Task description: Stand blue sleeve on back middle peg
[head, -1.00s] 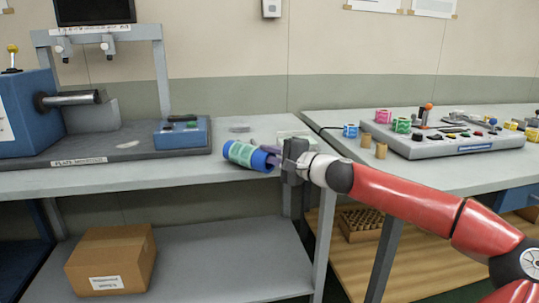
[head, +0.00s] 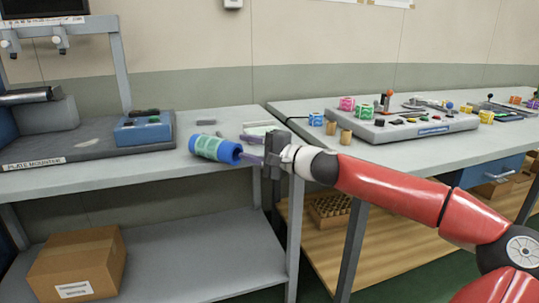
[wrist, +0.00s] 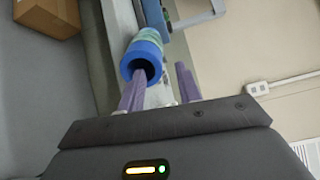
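The blue sleeve (head: 212,148) with a green-and-white label lies on its side near the front edge of the left table, its open end facing right. My gripper (head: 250,150) is just right of that end, its two purple fingers spread apart. In the wrist view my gripper (wrist: 160,90) has its left finger in front of or inside the bore of the blue sleeve (wrist: 143,58); I cannot tell which. The right finger is outside the sleeve, with a gap beside its wall. I cannot pick out the back middle peg in either view.
A small blue control box (head: 143,132) stands left of the sleeve, and a pale tray (head: 262,128) lies behind my gripper. The right table holds a grey control panel (head: 415,127) and small coloured spools. A cardboard box (head: 80,266) sits on the lower shelf.

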